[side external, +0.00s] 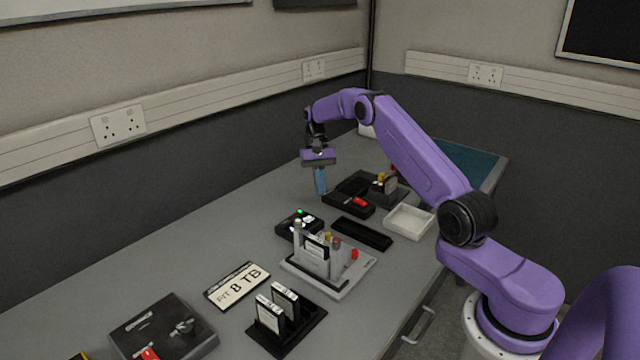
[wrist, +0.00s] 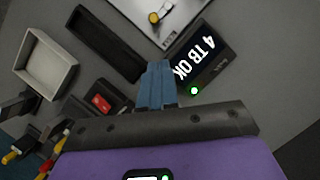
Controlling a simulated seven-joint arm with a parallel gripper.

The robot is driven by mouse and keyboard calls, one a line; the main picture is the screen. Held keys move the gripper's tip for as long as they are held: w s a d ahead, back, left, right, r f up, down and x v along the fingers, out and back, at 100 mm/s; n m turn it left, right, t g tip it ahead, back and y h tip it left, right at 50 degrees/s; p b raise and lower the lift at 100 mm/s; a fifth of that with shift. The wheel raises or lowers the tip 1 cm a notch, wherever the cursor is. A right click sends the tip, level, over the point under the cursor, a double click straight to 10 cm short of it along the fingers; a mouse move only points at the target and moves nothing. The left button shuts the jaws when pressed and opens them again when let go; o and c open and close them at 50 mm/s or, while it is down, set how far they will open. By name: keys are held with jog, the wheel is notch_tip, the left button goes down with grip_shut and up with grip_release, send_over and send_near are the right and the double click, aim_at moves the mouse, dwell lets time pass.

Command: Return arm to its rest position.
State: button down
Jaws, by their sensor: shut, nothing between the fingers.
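My gripper (side external: 320,192) hangs in the air over the back part of the bench, with its blue fingers pointing down. The fingers are together and nothing shows between them. In the wrist view the closed blue fingers (wrist: 157,88) appear in the middle, with a black box showing "4 TB OK" (wrist: 206,58) and a green light beside them. My purple arm reaches across from the right, bent at the elbow, and touches nothing that I can see.
Below are a black box with a red switch (side external: 357,204), an empty black tray (side external: 361,234), a white tray (side external: 427,222) and a grey fixture (side external: 345,277). A "FIT 8 TB" sign (side external: 237,286) and black rack (side external: 286,334) stand nearer. The bench's left back is clear.

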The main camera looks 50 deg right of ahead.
jog(key=shift+d+r, duration=0.1)
jog(key=shift+r, duration=0.2)
